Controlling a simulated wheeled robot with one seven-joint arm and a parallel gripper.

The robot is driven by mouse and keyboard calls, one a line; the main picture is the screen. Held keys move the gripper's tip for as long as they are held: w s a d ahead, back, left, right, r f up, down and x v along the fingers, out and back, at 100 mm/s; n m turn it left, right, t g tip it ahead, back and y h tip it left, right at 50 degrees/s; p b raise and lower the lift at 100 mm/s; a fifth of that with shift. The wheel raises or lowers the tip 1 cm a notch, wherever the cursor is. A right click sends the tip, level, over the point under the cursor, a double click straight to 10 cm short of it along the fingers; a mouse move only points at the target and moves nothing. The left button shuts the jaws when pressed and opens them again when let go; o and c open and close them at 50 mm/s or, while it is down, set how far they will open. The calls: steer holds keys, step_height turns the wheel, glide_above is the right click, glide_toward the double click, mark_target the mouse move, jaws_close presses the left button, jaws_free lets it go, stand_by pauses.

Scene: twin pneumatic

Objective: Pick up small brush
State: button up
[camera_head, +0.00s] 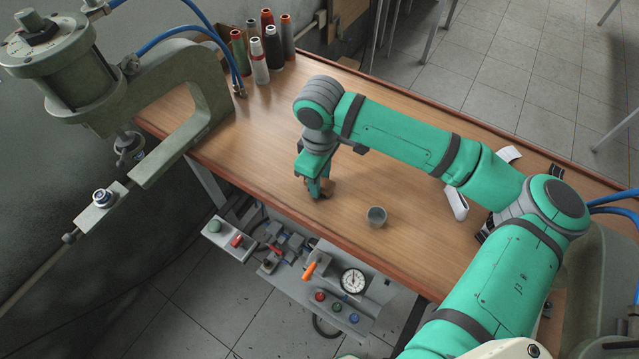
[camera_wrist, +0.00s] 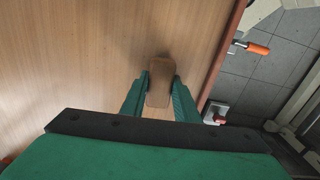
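The small brush is a brown, rounded block (camera_wrist: 159,88) between the two green fingers of my gripper (camera_wrist: 161,86) in the wrist view. The fingers lie close along both its sides, with little or no gap showing. I cannot tell whether they press on it. In the head view my gripper (camera_head: 318,187) points down at the wooden table near its front edge. The brush (camera_head: 329,187) shows there as a small brown shape at the fingertips, partly hidden by them. Whether it rests on the tabletop is unclear.
Several spools (camera_head: 267,50) stand at the table's back left, beside a grey-green press (camera_head: 165,100). White objects (camera_head: 456,203) lie on the right under my arm. A panel with a gauge (camera_head: 353,281) sits below the front edge.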

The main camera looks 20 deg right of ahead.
steer(key=shift+r, duration=0.15)
steer(key=shift+r, duration=0.2)
step_height(320, 180, up, 2)
steer(key=shift+r, duration=0.1)
steer(key=s+a+r, duration=0.8)
steer(key=s+r, duration=0.2)
steer(key=s, duration=0.1)
steer(key=shift+s, duration=0.3)
